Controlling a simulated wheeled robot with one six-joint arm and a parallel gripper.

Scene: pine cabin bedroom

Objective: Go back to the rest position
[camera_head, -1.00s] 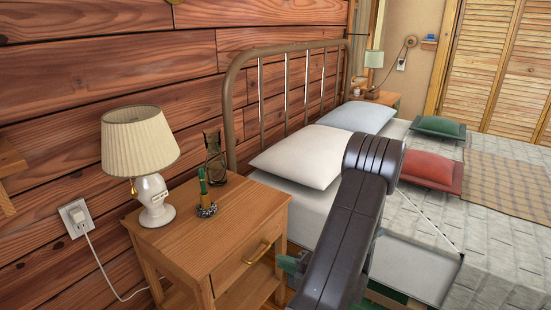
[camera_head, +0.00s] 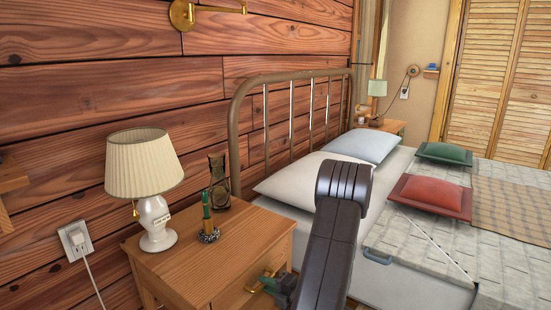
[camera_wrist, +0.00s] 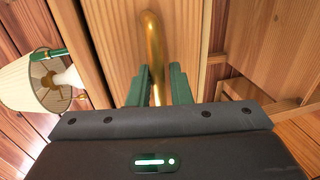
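My gripper (camera_wrist: 159,75) has green fingers, set apart with a gap between them. The brass drawer handle (camera_wrist: 153,40) shows in that gap in the wrist view; I cannot tell whether either finger touches it. In the head view my gripper (camera_head: 268,284) is low at the nightstand's drawer front, at the handle, partly hidden by my dark arm. The wooden nightstand (camera_head: 205,262) stands beside the bed, and its drawer looks shut.
On the nightstand stand a lamp (camera_head: 143,165), a green candle-like item (camera_head: 207,215) and a dark lantern-like item (camera_head: 218,180). The bed (camera_head: 420,285) with pillows lies right of my arm. The plank wall (camera_head: 110,70) is behind. An outlet (camera_head: 76,238) holds the lamp cord.

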